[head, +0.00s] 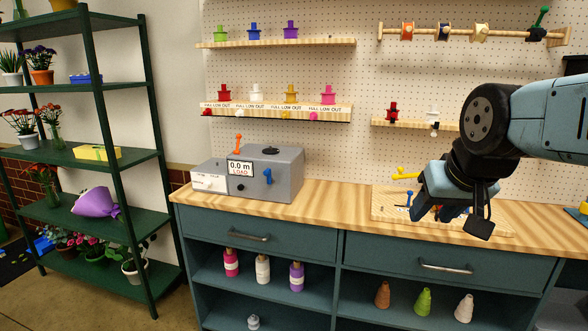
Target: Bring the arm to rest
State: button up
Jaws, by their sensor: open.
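My arm (545,118) reaches in from the right edge in the head view, bent at a dark round joint. My gripper (447,218) points down over the right part of the wooden worktop (335,205). Its dark fingers are spread apart, and I see nothing held between them. The gripper hides part of a light wooden board (385,208) behind it, which carries small blue and yellow parts. I cannot tell the exact height of the fingertips above the board.
A grey machine (275,175) reading "0.0 m LOAD" stands on the worktop's left. Behind is a pegboard with shelves of coloured spools (328,95) and a ribbon rod (465,33). A green plant rack (140,150) stands at left. The worktop between machine and board is clear.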

jog(key=s, duration=0.1)
jog(key=s+f+g, duration=0.1)
jog(key=s, duration=0.1)
jog(key=shift+s+a+f+n, duration=0.15)
jog(key=shift+s+f+n, duration=0.05)
jog(key=shift+n, duration=0.1)
